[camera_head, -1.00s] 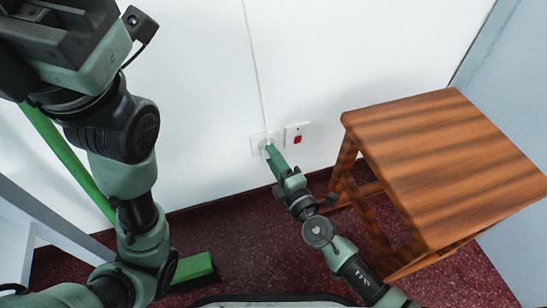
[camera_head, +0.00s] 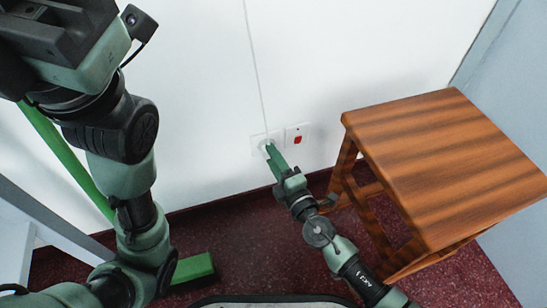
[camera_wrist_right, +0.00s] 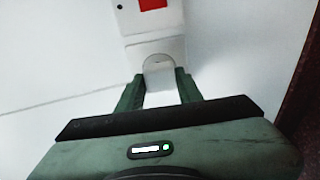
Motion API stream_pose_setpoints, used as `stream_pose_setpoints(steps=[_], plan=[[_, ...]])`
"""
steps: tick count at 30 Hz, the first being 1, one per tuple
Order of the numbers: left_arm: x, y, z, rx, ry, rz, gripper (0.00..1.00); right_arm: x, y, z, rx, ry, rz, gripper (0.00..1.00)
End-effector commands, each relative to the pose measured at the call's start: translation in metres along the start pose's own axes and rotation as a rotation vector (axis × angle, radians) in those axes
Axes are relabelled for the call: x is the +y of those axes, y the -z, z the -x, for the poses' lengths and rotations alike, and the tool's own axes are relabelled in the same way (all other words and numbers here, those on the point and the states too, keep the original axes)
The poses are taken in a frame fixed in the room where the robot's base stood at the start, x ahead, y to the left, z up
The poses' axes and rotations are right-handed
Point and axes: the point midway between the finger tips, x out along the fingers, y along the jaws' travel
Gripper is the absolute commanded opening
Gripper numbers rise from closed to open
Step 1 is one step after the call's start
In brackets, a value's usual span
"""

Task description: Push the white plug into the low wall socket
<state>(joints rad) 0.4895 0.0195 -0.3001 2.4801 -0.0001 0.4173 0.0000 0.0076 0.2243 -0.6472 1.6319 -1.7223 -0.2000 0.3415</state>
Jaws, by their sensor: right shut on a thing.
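The white plug (camera_wrist_right: 158,68) sits between the two green fingers of my right gripper (camera_wrist_right: 158,86), which is shut on it. In the head view my right gripper (camera_head: 269,147) reaches to the white low wall socket (camera_head: 256,141). The plug is at the socket's face; how far in it sits cannot be told. In the wrist view the socket plate (camera_wrist_right: 143,48) shows just beyond the plug. My left arm fills the left of the head view, with its hand (camera_head: 62,35) at the top left; its fingers are not visible.
A white plate with a red switch (camera_head: 297,137) is right beside the socket. A wooden stool (camera_head: 440,160) stands close on the right. A green bar (camera_head: 192,268) lies low at left.

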Motion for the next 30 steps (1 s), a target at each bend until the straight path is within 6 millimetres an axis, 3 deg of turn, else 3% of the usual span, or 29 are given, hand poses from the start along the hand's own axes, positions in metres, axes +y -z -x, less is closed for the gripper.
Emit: stream_pose_setpoints(steps=[16, 17, 19, 30], plan=[[0.001, 0.002, -0.002, 0.009, -0.005, -0.002, 0.0, 0.0, -0.002, -0.011, -0.001, -0.001, -0.001, 0.0], [0.001, 0.002, -0.002, 0.01, -0.005, -0.002, 0.0, 0.0, -0.002, -0.011, 0.0, -0.001, 0.0, 0.38], [0.001, 0.003, -0.003, 0.013, -0.006, -0.002, 0.0, 0.0, -0.002, -0.011, 0.0, -0.001, 0.0, 0.58], [0.001, 0.004, -0.003, 0.016, -0.006, -0.002, 0.0, -0.001, -0.002, -0.008, 0.0, 0.001, 0.0, 0.61]])
